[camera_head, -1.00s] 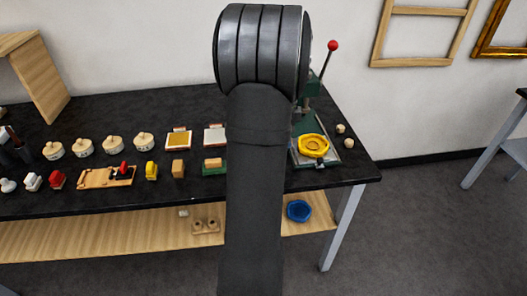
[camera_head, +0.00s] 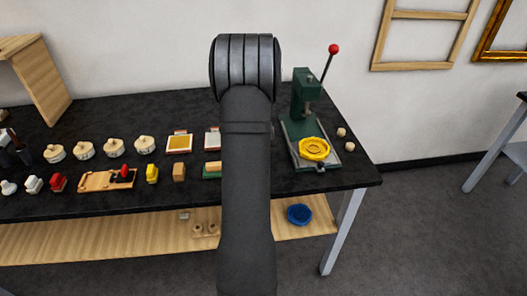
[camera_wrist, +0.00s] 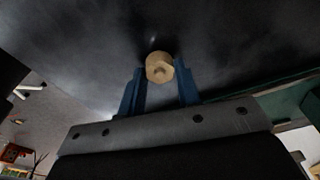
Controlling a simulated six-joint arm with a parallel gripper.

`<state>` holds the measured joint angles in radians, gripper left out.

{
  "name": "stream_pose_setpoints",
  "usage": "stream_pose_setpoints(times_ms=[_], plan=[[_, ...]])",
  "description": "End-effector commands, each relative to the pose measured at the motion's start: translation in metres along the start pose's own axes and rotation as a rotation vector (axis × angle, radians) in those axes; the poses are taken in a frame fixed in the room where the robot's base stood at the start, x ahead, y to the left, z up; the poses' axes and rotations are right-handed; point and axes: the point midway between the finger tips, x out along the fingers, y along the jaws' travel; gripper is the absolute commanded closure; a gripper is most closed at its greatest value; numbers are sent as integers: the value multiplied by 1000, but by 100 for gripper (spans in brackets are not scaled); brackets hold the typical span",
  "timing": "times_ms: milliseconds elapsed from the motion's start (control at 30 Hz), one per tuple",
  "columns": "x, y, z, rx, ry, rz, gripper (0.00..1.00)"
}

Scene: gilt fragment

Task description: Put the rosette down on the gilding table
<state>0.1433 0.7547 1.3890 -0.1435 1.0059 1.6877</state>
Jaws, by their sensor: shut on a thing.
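My gripper (camera_wrist: 159,78) shows its blue fingers in the wrist view, shut on a small tan wooden rosette (camera_wrist: 159,67) with a round mark in its middle. A dark surface fills the view behind the rosette; I cannot tell whether they touch. In the head view my arm hides the gripper and the rosette. The black-topped table (camera_head: 353,171) stands against the wall, and I cannot tell for sure that it is the gilding table. Two small tan pieces (camera_head: 341,132) lie at its right end.
A green press (camera_head: 303,95) with a red-knobbed lever stands on the table, with a yellow dish (camera_head: 314,149) at its base. Several lidded pots (camera_head: 113,147), stamps and pads fill the left half. A blue dish (camera_head: 299,214) sits on the lower shelf (camera_head: 120,233).

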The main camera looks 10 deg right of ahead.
Motion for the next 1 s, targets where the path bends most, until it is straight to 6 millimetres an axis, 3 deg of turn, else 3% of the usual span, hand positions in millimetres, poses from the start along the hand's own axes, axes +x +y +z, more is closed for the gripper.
stream_pose_setpoints(times_ms=[233,267,367,733,1000], plan=[[3,0,0,0,0,0,91],[3,0,0,0,0,0,68],[2,0,0,0,0,0,48],[-3,0,0,0,0,-1,48],[-52,-1,0,0,0,-5,48]])
